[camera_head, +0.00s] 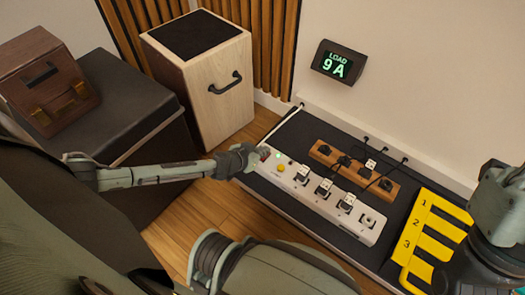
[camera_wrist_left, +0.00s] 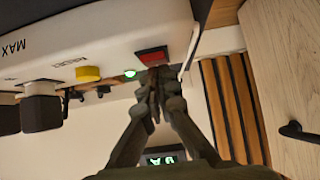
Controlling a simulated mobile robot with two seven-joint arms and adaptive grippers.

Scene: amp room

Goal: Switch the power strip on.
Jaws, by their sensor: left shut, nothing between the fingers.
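The white power strip (camera_head: 318,204) lies on the dark bench top, with several plugs in its sockets. Its red switch (camera_wrist_left: 152,56) shows in the left wrist view near the strip's end. A green light (camera_wrist_left: 130,73) glows beside the switch; in the head view it shows at the strip's left end (camera_head: 278,156). My left gripper (camera_head: 262,153) is shut and empty at that end. In the left wrist view its fingertips (camera_wrist_left: 156,76) are right at the switch's edge; I cannot tell whether they touch. My right gripper (camera_head: 482,270) is partly in view at the right, its fingers unclear.
A yellow button (camera_head: 281,168) sits near the light. A brown wooden strip (camera_head: 353,172) with plugs lies behind. The wall display (camera_head: 339,63) reads LOAD 9 A. A yellow numbered rack (camera_head: 422,232) stands at right. A wooden cabinet (camera_head: 222,97) stands behind my left arm.

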